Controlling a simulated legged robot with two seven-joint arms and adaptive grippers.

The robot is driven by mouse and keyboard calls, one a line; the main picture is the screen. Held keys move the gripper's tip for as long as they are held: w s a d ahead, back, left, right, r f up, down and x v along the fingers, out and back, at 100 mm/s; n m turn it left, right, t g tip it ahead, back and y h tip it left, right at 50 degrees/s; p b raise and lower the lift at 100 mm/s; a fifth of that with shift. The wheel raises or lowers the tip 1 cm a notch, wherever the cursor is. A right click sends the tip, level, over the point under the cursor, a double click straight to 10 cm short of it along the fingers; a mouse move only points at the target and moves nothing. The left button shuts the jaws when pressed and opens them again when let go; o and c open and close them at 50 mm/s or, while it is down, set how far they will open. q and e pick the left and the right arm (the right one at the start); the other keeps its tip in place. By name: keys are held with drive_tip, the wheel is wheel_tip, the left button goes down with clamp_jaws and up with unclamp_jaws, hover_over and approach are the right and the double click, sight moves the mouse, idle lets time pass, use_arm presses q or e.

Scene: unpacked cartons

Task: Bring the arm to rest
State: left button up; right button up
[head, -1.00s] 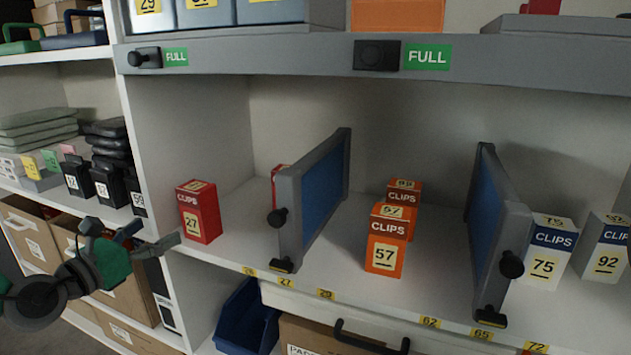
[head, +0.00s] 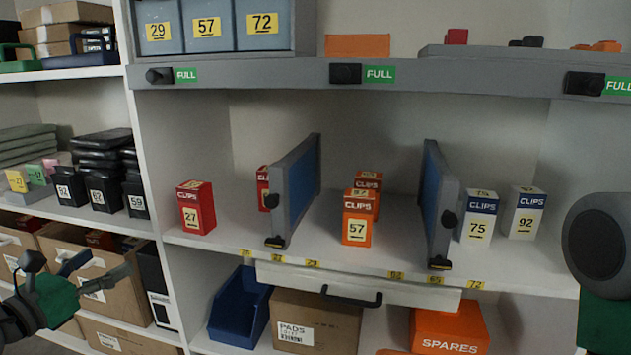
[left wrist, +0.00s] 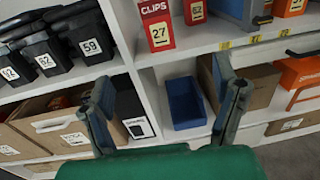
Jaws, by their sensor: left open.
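My left gripper (head: 97,272) is at the lower left of the head view, in front of the shelf unit and apart from the boxes. Its two fingers are spread with nothing between them. In the left wrist view the open fingers (left wrist: 168,92) frame the lower shelf area, with a blue bin (left wrist: 186,103) seen beyond them. A dark round joint with a green part at the right edge of the head view looks like my other arm. Its gripper is out of view.
The middle shelf holds red (head: 196,207), orange (head: 357,217) and white-blue clips boxes (head: 477,218) between blue dividers (head: 294,190). Below are the blue bin (head: 240,307), a PADS carton (head: 315,318) and an orange SPARES box (head: 449,330). Black boxes (head: 104,188) stand left.

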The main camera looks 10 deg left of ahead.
use_arm(q)
drive_tip(key=s+d+f+m+g+h+p, duration=0.5)
drive_tip(key=s+d+f+m+g, duration=0.4)
drive_tip(key=s+d+m+g, duration=0.35)
drive_tip(key=s+a+f+m+g+y+p, duration=0.2)
drive_tip(key=s+f+m+g+y+p, duration=0.15)
drive_tip(key=s+m, duration=0.25)
drive_tip(key=s+a+f+m+g+y+p, duration=0.2)
drive_tip(key=s+a+f+m+g+y, duration=0.1)
drive_tip(key=s+f+m+y, duration=0.25)
drive_tip(key=s+d+m+t+p, duration=0.2)
drive_tip(key=s+d+m+p, duration=0.1)
drive_tip(key=d+m, duration=0.5)
drive_tip(key=shift+s+f+m+h, duration=0.35)
drive_tip(key=shift+s+m, duration=0.15)
drive_tip(key=shift+m, duration=0.7)
